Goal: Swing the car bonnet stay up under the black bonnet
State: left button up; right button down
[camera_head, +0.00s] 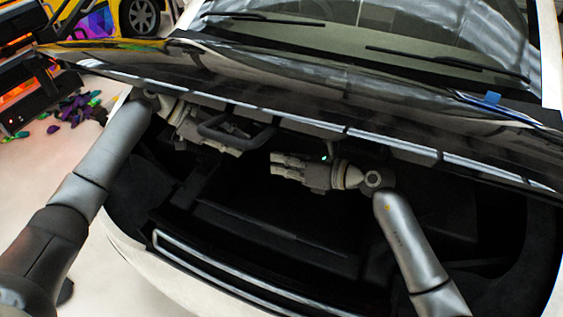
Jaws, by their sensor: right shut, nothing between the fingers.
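The black bonnet (290,88) is partly raised, and its front edge runs across the view above both grippers. My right gripper (274,170) is shut and empty, pointing left in the dark engine bay (290,225) below that edge. My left gripper (243,143) is under the bonnet edge, to the upper left of the right one. A dark looped bar beside its fingers partly covers it, and I cannot tell whether it is open or shut. I cannot make out the bonnet stay for certain in the dark bay.
The white car's front bumper and grille edge (230,270) lie below the bay. The windscreen with wipers (450,65) is behind the bonnet. At the left are a yellow car (115,20) and scattered colourful pieces (75,108) on the pale floor.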

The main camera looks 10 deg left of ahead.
pick_arm(q)
jog(key=o, duration=0.4)
jog(key=shift+o, duration=0.2)
jog(key=shift+a, duration=0.1)
